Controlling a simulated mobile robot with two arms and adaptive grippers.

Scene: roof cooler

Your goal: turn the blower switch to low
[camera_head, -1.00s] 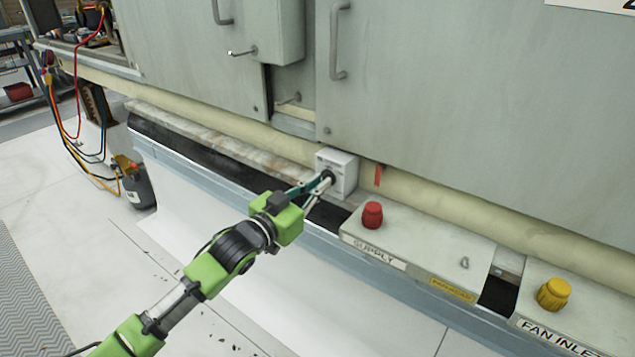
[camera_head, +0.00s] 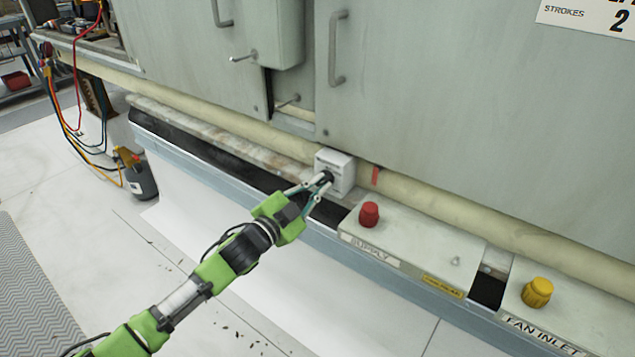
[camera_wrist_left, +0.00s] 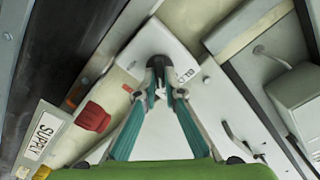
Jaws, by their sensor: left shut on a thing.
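The blower switch is a small light grey box (camera_head: 342,168) with a dark round knob on its front, low against the cabinet. In the left wrist view my left gripper (camera_wrist_left: 159,80) is shut on the dark knob (camera_wrist_left: 158,62). The fingers partly hide the knob, so its exact setting cannot be read. My right gripper is out of view.
A "SUPPLY" box with a red cap (camera_head: 369,214) stands right of the switch, and a "FAN INLET" box with a yellow cap (camera_head: 537,292) further right. A beige pipe (camera_head: 440,208) runs behind. Cabinet doors with handles (camera_head: 338,48) rise above. Hoses and a cylinder (camera_head: 140,180) stand left.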

